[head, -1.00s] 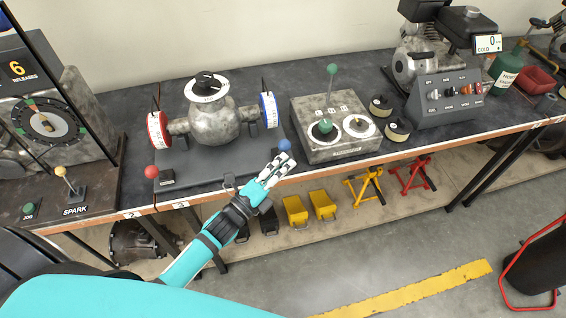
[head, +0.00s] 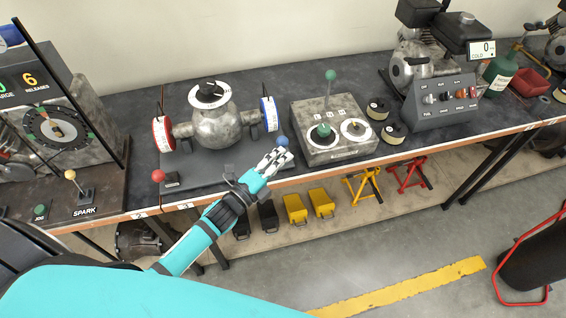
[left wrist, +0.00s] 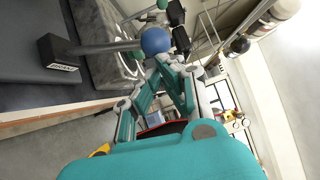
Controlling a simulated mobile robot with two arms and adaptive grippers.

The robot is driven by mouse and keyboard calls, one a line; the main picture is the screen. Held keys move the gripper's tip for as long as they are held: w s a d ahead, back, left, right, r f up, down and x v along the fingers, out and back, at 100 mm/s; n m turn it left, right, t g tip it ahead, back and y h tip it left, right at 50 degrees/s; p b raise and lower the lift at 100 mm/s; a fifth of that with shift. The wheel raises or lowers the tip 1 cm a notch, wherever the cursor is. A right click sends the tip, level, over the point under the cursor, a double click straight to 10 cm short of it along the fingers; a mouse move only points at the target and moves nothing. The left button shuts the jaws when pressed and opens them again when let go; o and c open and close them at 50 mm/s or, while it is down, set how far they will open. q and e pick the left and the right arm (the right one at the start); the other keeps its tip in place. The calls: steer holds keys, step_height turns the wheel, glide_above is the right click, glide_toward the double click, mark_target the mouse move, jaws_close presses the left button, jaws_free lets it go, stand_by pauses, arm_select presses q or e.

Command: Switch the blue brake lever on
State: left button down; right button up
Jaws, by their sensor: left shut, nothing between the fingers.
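The blue brake lever's round knob (head: 282,141) stands at the front edge of the bench, right of the round metal drum unit (head: 217,128). In the left wrist view the blue knob (left wrist: 155,40) sits on a grey rod (left wrist: 108,46) that rises from a dark labelled base (left wrist: 58,58). My left gripper (head: 277,158) is shut and empty, its fingertips close to the blue knob on its near side. I cannot tell whether they touch. In the left wrist view its fingers (left wrist: 168,75) point toward the knob. My right gripper is not in view.
A red-knobbed lever (head: 159,176) stands left on the same base. A grey box with a green-knobbed lever (head: 331,75) stands to the right. A spark lever (head: 70,175) is at far left.

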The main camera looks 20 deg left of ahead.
mark_target(282, 142)
arm_select(q)
steer(key=w+r+n+p, duration=0.1)
steer(key=w+a+r+n+g+p, duration=0.1)
steer(key=p, duration=0.1)
steer(key=shift+w+a+r, duration=0.2)
steer(key=shift+w+a, duration=0.05)
steer(key=shift+a, duration=0.05)
steer(key=shift+w+a+r+b, duration=0.15)
steer(key=shift+w+a, duration=0.35)
steer(key=shift+w, duration=0.25)
steer(key=shift+w+a+r+b, duration=0.1)
steer(key=shift+w+a, duration=0.45)
steer(key=shift+w, duration=0.2)
steer(key=shift+w+a+r+b, duration=0.15)
steer(key=shift+w+a, duration=0.35)
steer(key=shift+w, duration=0.25)
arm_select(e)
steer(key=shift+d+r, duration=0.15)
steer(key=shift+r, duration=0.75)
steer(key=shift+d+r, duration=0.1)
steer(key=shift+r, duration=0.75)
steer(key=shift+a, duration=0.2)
